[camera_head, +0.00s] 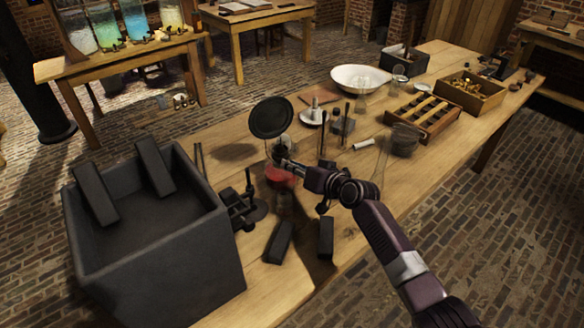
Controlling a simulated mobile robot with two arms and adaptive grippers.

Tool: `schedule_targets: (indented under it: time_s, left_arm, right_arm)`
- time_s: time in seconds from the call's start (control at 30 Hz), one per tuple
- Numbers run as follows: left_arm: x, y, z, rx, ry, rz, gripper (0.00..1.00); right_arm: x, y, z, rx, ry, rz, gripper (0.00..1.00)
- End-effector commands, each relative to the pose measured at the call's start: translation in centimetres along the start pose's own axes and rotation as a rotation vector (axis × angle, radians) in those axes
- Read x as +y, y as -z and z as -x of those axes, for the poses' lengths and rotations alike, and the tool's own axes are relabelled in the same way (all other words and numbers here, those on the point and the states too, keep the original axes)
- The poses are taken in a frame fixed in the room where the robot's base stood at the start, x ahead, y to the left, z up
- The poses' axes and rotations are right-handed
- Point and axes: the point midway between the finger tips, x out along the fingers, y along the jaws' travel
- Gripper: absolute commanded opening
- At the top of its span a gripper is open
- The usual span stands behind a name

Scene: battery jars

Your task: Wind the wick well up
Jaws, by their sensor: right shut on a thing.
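An oil lamp with a red, see-through font (281,174) stands on the long wooden table. A dark round disc (271,117) rises above it, beside the burner. My right gripper (284,161) comes in from the lower right. It is shut at the lamp's burner, just above the red font, on what seems to be the wick knob. The fingers hide the knob, and the wick itself is too small to make out. No flame shows. My left gripper is not in view.
A big dark open box (180,245) stands left of the lamp. Dark blocks (279,242) lie in front. A clamp stand (252,205), clear glassware (381,160), a white basin (360,78) and a wooden rack (423,115) crowd the table. Bare wood shows at the front.

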Motion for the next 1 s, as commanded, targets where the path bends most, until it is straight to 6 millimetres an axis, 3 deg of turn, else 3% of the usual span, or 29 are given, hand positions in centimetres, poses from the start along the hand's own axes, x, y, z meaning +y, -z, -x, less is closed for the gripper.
schedule_targets:
  time_s: [0.17,0.2,0.37,0.73,1.0]
  left_arm:
    - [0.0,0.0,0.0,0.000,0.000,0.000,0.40]
    - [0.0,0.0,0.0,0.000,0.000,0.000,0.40]
    - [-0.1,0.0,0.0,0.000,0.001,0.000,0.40]
    - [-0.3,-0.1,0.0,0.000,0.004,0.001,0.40]
    - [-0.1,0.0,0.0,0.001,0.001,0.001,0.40]
  right_arm:
    - [0.1,0.0,0.0,-0.001,-0.001,0.001,0.00]
    - [0.1,0.0,0.0,-0.001,-0.001,0.001,0.17]
    - [0.1,0.0,0.0,0.000,-0.001,0.001,0.33]
    - [0.1,0.0,0.5,0.001,-0.001,0.001,0.33]
    - [0.1,0.0,4.0,0.001,-0.001,0.002,0.33]
